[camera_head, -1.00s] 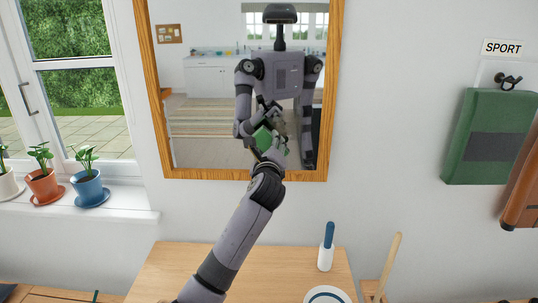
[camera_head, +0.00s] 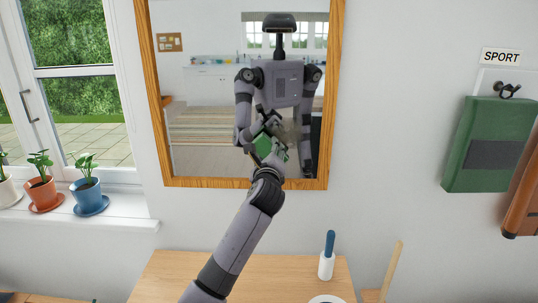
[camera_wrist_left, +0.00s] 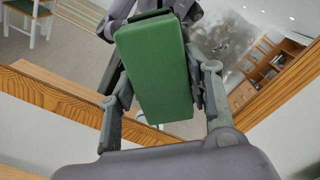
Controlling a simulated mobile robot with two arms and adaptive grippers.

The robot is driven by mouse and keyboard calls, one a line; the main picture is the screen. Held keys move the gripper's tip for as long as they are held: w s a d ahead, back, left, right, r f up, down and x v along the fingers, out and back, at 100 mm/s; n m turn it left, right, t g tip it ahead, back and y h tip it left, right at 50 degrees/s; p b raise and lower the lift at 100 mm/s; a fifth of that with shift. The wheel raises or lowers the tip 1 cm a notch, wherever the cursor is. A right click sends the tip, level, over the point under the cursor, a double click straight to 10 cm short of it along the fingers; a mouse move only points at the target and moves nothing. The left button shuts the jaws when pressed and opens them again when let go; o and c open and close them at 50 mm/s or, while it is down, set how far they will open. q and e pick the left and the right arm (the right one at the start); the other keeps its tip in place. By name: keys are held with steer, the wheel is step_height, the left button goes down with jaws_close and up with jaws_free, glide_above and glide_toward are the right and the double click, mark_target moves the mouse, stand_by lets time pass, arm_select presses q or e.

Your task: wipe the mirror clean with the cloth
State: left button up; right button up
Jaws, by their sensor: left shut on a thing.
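The mirror (camera_head: 205,150) hangs on the wall in a wooden frame and reflects my body and the room. My left gripper (camera_head: 268,154) is in front of its lower middle. In the left wrist view the gripper (camera_wrist_left: 158,85) is shut on the cloth (camera_wrist_left: 155,65), a thick green pad held between both fingers. A cloudy grey smudge (camera_wrist_left: 226,40) shows on the glass right of the pad there. Whether the pad touches the glass I cannot tell. My right gripper is not directly in view.
A wooden table (camera_head: 180,275) stands below the mirror with a blue-handled brush in a white holder (camera_head: 327,258). Potted plants (camera_head: 88,190) line the windowsill at left. A green bag (camera_head: 492,145) hangs at right under a SPORT sign (camera_head: 501,57).

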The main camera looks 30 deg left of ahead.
arm_select(q)
steer(key=shift+w+a, duration=0.2)
steer(key=shift+w, duration=0.1)
arm_select(e)
steer(key=shift+d, duration=0.4)
arm_select(q)
steer(key=shift+w+a, duration=0.2)
steer(key=shift+w, duration=0.15)
arm_select(e)
steer(key=shift+r, duration=0.1)
